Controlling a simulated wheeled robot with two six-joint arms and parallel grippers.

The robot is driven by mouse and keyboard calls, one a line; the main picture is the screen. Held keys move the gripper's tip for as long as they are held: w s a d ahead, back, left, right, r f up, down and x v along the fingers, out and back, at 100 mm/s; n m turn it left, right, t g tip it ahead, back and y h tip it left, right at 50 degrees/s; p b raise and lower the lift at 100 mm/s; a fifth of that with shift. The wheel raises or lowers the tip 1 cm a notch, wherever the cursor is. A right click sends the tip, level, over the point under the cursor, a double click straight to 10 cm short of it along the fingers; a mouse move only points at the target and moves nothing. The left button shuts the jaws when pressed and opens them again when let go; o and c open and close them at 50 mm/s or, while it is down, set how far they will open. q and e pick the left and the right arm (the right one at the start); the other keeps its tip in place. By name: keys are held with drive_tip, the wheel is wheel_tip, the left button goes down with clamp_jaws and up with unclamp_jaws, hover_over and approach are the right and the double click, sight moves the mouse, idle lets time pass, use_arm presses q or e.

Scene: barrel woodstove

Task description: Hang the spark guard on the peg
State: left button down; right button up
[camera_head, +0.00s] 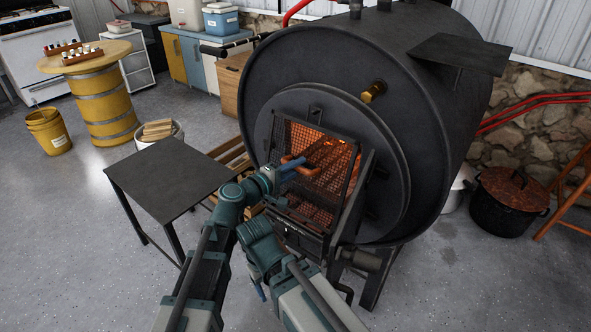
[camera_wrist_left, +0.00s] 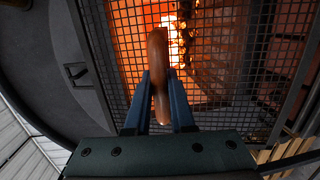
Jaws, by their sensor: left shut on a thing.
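The spark guard (camera_head: 318,185) is a dark framed mesh screen in front of the stove's glowing opening. Its mesh also shows in the left wrist view (camera_wrist_left: 222,55), with the fire behind it. My left gripper (camera_head: 291,168) is shut on the guard's copper-brown handle (camera_wrist_left: 158,55), one blue finger on each side. A brass stub (camera_head: 373,92) juts from the stove front, above and right of the guard; it may be the peg. My right arm is bent low in front of the stove; its gripper (camera_head: 261,292) is mostly hidden behind the arm.
The black barrel stove (camera_head: 290,70) fills the centre, with a dark shelf plate (camera_head: 460,52) at its upper right. A dark side table (camera_head: 168,178) stands left of the stove. A lidded pot (camera_head: 505,205) sits right.

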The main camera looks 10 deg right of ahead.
use_arm(q)
drive_tip(key=shift+w+d+f+b, duration=0.25)
drive_tip(key=shift+w+d+b, duration=0.1)
drive_tip(key=shift+d, duration=0.15)
drive_tip(key=shift+w+d+f+b, duration=0.25)
drive_tip(key=shift+w+d, duration=0.1)
drive_tip(key=shift+d, duration=0.1)
use_arm(e)
drive_tip(key=shift+d+f, duration=0.5)
drive_tip(key=shift+d, duration=0.1)
use_arm(q)
drive_tip(key=c, duration=0.7)
unclamp_jaws()
